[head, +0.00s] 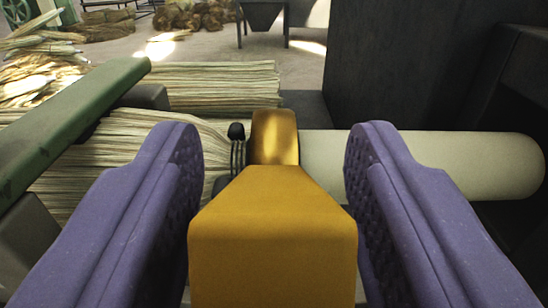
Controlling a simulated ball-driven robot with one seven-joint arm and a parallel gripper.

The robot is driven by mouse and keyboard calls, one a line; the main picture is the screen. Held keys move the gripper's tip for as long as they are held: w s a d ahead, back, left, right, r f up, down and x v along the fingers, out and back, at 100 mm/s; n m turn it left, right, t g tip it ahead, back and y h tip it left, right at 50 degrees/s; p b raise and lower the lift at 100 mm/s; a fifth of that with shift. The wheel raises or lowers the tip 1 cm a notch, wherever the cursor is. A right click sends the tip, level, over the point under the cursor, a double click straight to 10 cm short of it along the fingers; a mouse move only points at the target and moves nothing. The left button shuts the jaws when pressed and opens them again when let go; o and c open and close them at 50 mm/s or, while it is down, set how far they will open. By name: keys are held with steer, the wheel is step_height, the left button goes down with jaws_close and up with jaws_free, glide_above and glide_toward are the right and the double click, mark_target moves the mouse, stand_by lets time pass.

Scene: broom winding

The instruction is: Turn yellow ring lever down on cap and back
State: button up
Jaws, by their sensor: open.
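My gripper (274,160) is open, with one purple padded finger on each side of the yellow lever. The lever (272,245) is a broad yellow block low in the middle of the view. The left finger is very close to its left edge, and the right finger is close to its right edge; I cannot tell if either touches. Beyond it a shinier yellow curved piece (274,135), seemingly the ring, stands upright where the bristles meet the pale handle (420,160). The join between lever and ring is hidden. I cannot make out a separate cap.
Straw bristles (130,160) fan out at left, with a flat bundle (215,85) behind. A green bar (75,120) crosses the left side. A dark clamp-like part (237,150) sits beside the ring. A large dark block (400,65) stands behind the handle.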

jaws_close()
steer(key=shift+r, duration=0.15)
